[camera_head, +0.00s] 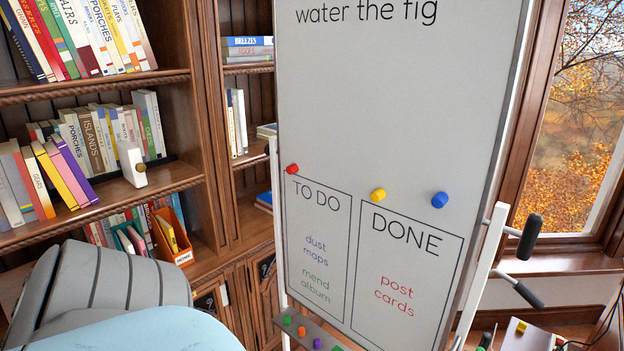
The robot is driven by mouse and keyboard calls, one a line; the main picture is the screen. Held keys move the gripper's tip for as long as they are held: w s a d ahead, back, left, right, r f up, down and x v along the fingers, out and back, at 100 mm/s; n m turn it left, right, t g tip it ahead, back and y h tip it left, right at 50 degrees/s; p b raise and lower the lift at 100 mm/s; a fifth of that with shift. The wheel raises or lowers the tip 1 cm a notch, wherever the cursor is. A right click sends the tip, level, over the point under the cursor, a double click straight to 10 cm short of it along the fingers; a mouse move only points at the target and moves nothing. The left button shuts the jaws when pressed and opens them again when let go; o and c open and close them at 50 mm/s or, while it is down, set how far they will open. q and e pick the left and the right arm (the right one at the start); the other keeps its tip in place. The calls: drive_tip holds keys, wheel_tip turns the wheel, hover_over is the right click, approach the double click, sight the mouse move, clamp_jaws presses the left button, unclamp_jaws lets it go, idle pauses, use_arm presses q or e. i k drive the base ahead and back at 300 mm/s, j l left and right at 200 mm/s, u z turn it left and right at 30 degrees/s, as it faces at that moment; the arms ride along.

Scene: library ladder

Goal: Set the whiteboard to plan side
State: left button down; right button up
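The whiteboard (390,110) stands upright in the middle of the view, slightly turned, in a white frame (484,270). Its facing side reads "water the fig" at the top. Below are a "TO DO" box (315,245) with "dust maps" and "mend album", and a "DONE" box (405,270) with "post cards". Red (292,169), yellow (378,195) and blue (440,200) magnets sit on it. Two dark handles, an upper one (530,237) and a lower one (528,293), stick out at its right side. The board's top and its other side are hidden. Neither gripper shows.
A wooden bookcase (190,100) full of books stands at the left. An orange box (172,240) sits on a lower shelf. A tray (315,330) with small coloured pieces is under the board. A window (575,110) is at the right, with cables on the floor below.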

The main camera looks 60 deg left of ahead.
sight(411, 100)
drive_tip(key=u, duration=1.6)
